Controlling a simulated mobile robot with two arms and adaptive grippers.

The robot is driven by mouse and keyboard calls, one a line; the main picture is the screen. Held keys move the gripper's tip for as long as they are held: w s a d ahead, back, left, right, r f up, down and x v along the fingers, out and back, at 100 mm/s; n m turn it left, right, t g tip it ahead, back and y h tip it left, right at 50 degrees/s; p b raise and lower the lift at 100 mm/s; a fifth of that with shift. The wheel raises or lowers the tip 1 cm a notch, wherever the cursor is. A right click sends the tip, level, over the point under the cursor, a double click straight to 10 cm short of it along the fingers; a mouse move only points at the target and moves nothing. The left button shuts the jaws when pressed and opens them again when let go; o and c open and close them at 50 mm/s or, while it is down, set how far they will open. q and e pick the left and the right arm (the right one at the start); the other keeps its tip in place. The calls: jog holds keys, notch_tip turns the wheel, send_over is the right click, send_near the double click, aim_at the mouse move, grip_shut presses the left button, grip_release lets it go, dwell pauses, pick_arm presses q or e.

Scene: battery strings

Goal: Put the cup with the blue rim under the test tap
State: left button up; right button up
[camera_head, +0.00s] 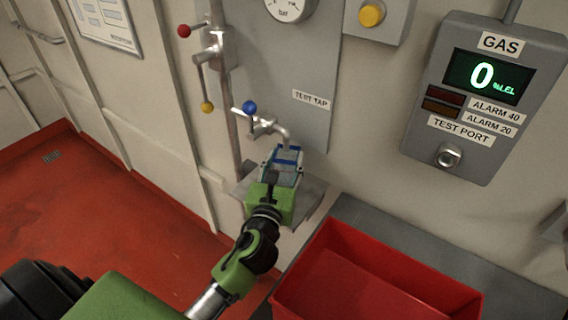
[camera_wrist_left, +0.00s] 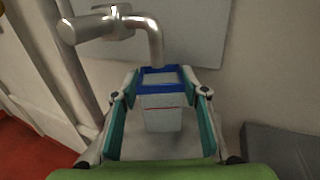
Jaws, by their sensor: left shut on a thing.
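The cup with the blue rim (camera_wrist_left: 160,108) is a pale square cup with a red line, upright between the fingers of my left gripper (camera_wrist_left: 160,112). In the head view the cup (camera_head: 287,156) is mostly hidden by my left gripper (camera_head: 282,168), which is shut on it. The test tap (camera_head: 262,124) has a blue-knobbed lever and a spout bent downward. In the left wrist view the tap's spout (camera_wrist_left: 155,45) ends right over the cup's opening. A metal shelf (camera_head: 309,196) is below the cup. I cannot tell whether the cup touches it. My right gripper is not in view.
A red bin (camera_head: 375,270) stands on a grey bench (camera_head: 420,239) at the lower right. A gas panel (camera_head: 485,98) is on the wall at right. Levers with red and yellow knobs (camera_head: 207,106) are on a pipe left of the tap.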

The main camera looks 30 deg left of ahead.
pick_arm(q)
jog(key=shift+f, duration=0.85)
jog(key=shift+s+r, duration=0.1)
jog(key=shift+s, duration=0.1)
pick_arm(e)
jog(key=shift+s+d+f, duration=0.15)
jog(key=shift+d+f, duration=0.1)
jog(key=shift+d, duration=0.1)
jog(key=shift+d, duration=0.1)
pick_arm(q)
jog(key=o, duration=1.1)
jog(key=shift+f, duration=0.2)
jog(key=shift+r, duration=0.15)
jog(key=b+v, duration=0.2)
jog(key=v, duration=1)
jog(key=shift+b, duration=0.3)
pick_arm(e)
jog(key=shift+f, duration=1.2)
